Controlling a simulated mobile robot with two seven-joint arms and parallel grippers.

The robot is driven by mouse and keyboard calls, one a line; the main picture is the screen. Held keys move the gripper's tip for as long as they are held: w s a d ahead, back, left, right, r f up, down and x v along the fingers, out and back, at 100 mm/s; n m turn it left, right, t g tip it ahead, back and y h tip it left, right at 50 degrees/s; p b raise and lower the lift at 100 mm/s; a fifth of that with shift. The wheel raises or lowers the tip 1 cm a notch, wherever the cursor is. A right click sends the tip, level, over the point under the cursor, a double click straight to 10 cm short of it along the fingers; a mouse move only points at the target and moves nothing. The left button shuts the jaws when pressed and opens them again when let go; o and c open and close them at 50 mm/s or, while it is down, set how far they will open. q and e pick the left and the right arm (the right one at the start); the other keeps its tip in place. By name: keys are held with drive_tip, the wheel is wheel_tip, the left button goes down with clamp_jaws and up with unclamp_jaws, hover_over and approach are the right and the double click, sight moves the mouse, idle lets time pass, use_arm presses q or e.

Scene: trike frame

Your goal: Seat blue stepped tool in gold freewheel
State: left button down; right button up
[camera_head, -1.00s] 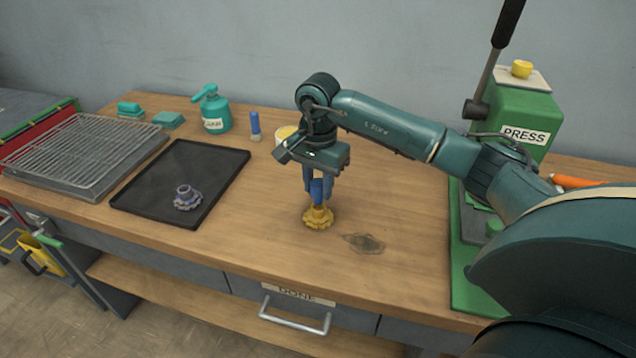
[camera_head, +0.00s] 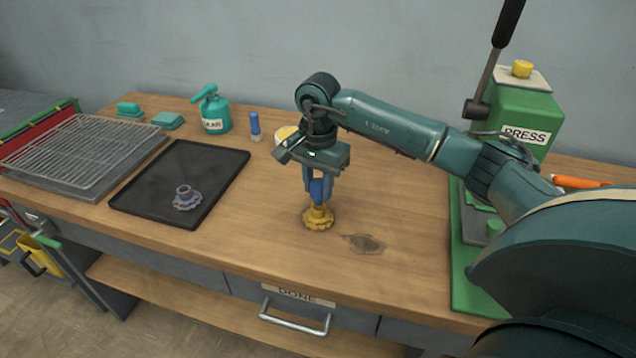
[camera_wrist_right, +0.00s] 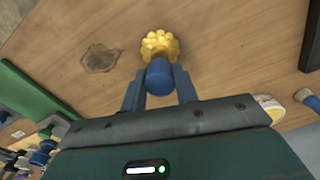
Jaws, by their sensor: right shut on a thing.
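The gold freewheel (camera_head: 318,218) lies on the wooden bench in the middle of the head view. The blue stepped tool (camera_head: 317,188) stands upright right above it, its lower end at the freewheel's centre. I cannot tell how deep it sits. My right gripper (camera_head: 317,178) points down and is shut on the tool. In the right wrist view the tool (camera_wrist_right: 159,74) is between the two blue fingers, with the freewheel (camera_wrist_right: 159,44) just beyond it. My left gripper is not in view.
A black tray (camera_head: 150,208) with a grey toothed part (camera_head: 187,198) lies to the left, beside a wire rack (camera_head: 82,150). A blue-topped cylinder (camera_head: 255,127) and a teal can (camera_head: 212,112) stand behind. The green press (camera_head: 508,120) stands at right. Bench around the freewheel is clear.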

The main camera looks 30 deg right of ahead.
sight(318, 183)
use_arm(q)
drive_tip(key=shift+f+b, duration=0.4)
use_arm(e)
drive_tip(key=shift+f, duration=0.55)
use_arm(q)
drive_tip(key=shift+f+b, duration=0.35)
drive_tip(key=shift+b, duration=0.35)
use_arm(e)
drive_tip(key=shift+f, duration=0.85)
drive_tip(key=o, duration=1.1)
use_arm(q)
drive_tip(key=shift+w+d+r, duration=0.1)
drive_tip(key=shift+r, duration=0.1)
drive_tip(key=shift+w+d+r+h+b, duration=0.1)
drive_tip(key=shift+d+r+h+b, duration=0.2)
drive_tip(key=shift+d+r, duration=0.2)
use_arm(e)
wheel_tip(318, 183, up, 13)
drive_tip(key=shift+r, duration=0.15)
